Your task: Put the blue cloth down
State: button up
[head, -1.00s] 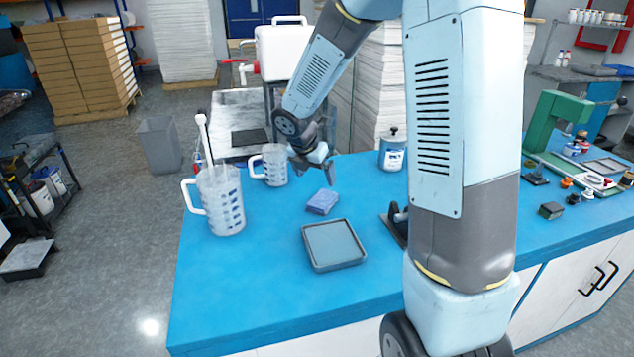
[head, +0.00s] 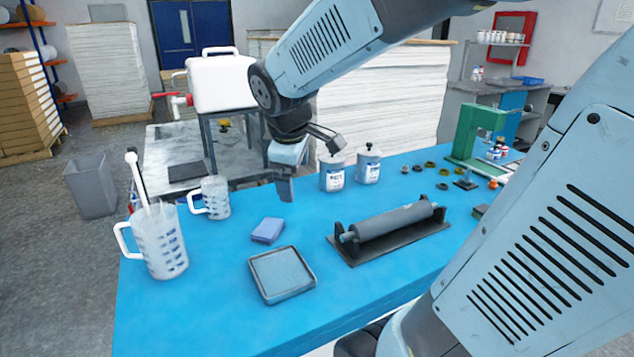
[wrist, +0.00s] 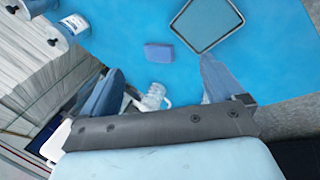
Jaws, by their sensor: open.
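The blue cloth (head: 267,230) is a small folded block lying flat on the blue worktop (head: 190,310), just behind the grey tray (head: 264,293) and apart from it. It also shows in the wrist view (wrist: 158,53). My gripper (head: 286,190) is above the worktop, behind and slightly right of the cloth, clear of it. In the wrist view my gripper (wrist: 160,88) has its two fingers spread wide, with nothing held between them. The cloth lies beyond the fingertips there.
Two measuring jugs stand left: a large one (head: 163,243) holding a tall white-topped tool, and a smaller one (head: 214,197). Two labelled tins (head: 332,175) stand behind right. A roller on a black stand (head: 390,222) lies right of the tray. The front left worktop is clear.

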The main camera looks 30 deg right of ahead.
jog(key=s+r+m+t+y, duration=0.1)
jog(key=s+r+m+y, duration=0.1)
jog(key=s+m, duration=0.7)
jog(key=shift+s+a+r+m, duration=0.3)
jog(key=shift+s+r, duration=0.2)
jog(key=shift+s, duration=0.55)
